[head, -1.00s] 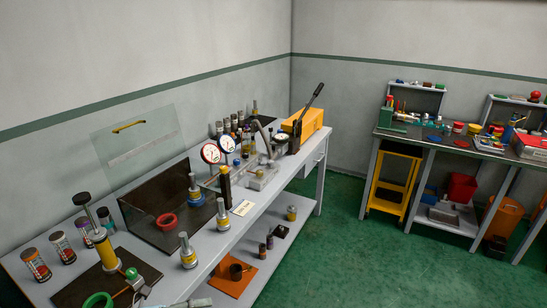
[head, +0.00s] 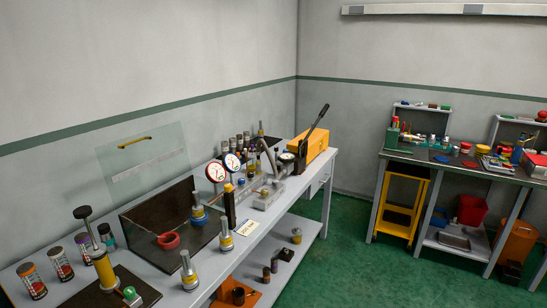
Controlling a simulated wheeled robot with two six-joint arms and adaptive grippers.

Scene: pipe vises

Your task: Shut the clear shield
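The clear shield (head: 150,165) is a see-through panel with a yellow handle (head: 134,142) along its top edge. It stands raised behind a dark open-fronted box (head: 145,237) on the left workbench. A red ring (head: 168,241) lies inside the box. A blue-based fitting (head: 198,212) stands at the box's right side. Neither of my grippers shows in the head view.
The grey workbench (head: 262,224) also carries two dial gauges, several cans (head: 61,263), a hand pump (head: 101,262), yellow-banded fittings (head: 226,236) and an orange press (head: 312,146). A second bench (head: 463,164) stands at the right. Green floor (head: 345,265) lies open between them.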

